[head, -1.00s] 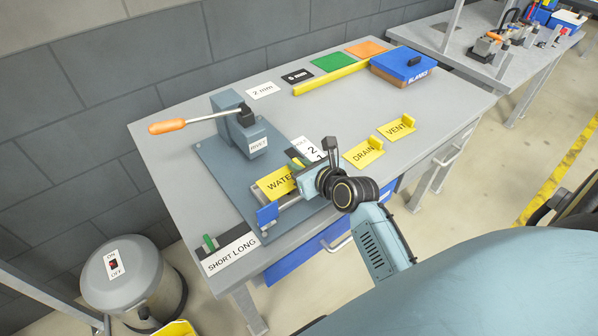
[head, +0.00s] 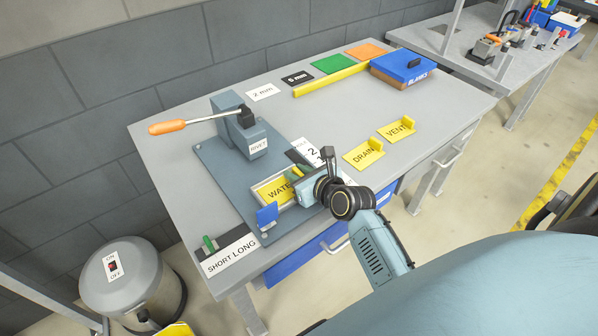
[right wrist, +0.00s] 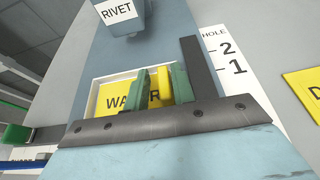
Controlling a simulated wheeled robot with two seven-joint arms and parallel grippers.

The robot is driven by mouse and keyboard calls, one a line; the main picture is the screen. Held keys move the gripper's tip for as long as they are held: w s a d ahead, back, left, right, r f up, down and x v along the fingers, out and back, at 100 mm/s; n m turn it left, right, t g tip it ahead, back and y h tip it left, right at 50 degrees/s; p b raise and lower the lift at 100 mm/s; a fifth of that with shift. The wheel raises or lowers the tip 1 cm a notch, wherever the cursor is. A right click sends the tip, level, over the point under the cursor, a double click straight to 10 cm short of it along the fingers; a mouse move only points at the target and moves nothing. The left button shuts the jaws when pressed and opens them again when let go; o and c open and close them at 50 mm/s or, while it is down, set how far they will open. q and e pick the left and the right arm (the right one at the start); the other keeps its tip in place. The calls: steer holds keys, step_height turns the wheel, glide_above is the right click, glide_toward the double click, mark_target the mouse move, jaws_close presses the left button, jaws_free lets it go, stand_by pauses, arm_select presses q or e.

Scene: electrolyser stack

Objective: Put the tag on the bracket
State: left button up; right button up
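The yellow WATER tag (head: 275,189) lies flat inside a pale rectangular frame, which appears to be the bracket (head: 286,208), on the blue-grey base plate. In the right wrist view the tag (right wrist: 115,94) shows with the frame's pale rim (right wrist: 92,98) around its left and far sides. My right gripper (head: 307,180) is over the tag's right end. Its green finger pads (right wrist: 160,88) stand on either side of the tag's upright yellow tab and appear closed on it. The gripper hides the tag's right and near parts. My left gripper is not in view.
A rivet press (head: 240,130) with an orange-handled lever (head: 167,127) stands behind the frame. A blue block (head: 267,214) sits at its near left corner. DRAIN (head: 363,155) and VENT (head: 396,129) tags lie to the right. A blue BLANKS box (head: 403,66) is at the back right.

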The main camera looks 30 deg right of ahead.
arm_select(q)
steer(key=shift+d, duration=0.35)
arm_select(e)
steer(key=shift+s+d+f, duration=0.15)
steer(key=shift+d+f, duration=0.15)
steer(key=shift+r, duration=0.1)
